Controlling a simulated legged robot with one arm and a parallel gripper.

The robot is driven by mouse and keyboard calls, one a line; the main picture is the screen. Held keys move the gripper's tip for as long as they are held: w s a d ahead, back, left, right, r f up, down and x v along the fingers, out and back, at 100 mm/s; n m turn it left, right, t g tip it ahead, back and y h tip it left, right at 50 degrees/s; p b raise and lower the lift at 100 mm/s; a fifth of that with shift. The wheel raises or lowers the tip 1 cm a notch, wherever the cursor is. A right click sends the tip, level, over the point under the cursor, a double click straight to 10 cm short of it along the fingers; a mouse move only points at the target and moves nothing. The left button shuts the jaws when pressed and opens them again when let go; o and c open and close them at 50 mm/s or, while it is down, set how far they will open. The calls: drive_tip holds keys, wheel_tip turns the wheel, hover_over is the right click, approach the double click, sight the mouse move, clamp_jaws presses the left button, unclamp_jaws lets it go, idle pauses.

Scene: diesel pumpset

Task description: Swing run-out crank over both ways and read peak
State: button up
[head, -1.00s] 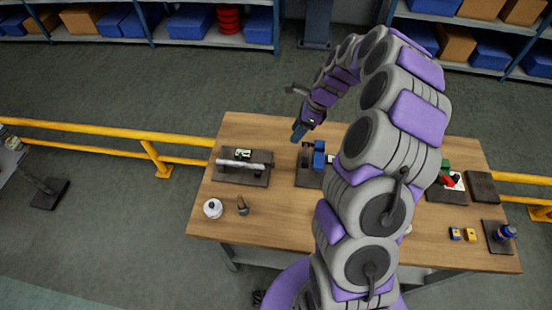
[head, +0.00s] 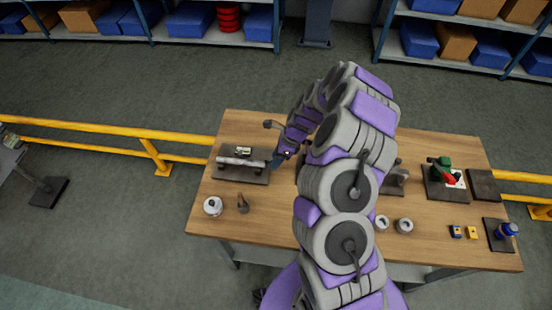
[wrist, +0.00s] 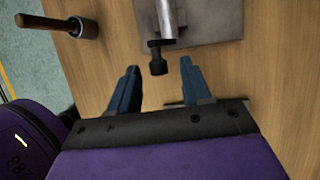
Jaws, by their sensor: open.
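The run-out fixture (head: 240,174) is a dark plate at the left of the bench, carrying a silver shaft (head: 236,161) and a small pale dial (head: 243,151). My gripper (head: 276,163) is at the fixture's right end. In the wrist view my gripper (wrist: 159,66) is open, its two blue fingers apart. A dark crank knob (wrist: 157,62) at the end of the silver shaft (wrist: 166,18) shows between the fingertips, with clear gaps on both sides. Whether it is level with the fingers I cannot tell. The dial's reading is too small to read.
Several fixtures, including a green and red one (head: 443,172), stand to the right. My arm hides the bench middle.

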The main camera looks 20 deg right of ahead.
drive_tip(key=shift+a+f, duration=0.15)
drive_tip(key=shift+f, duration=0.15)
drive_tip(key=shift+c, duration=0.3)
clamp_jaws()
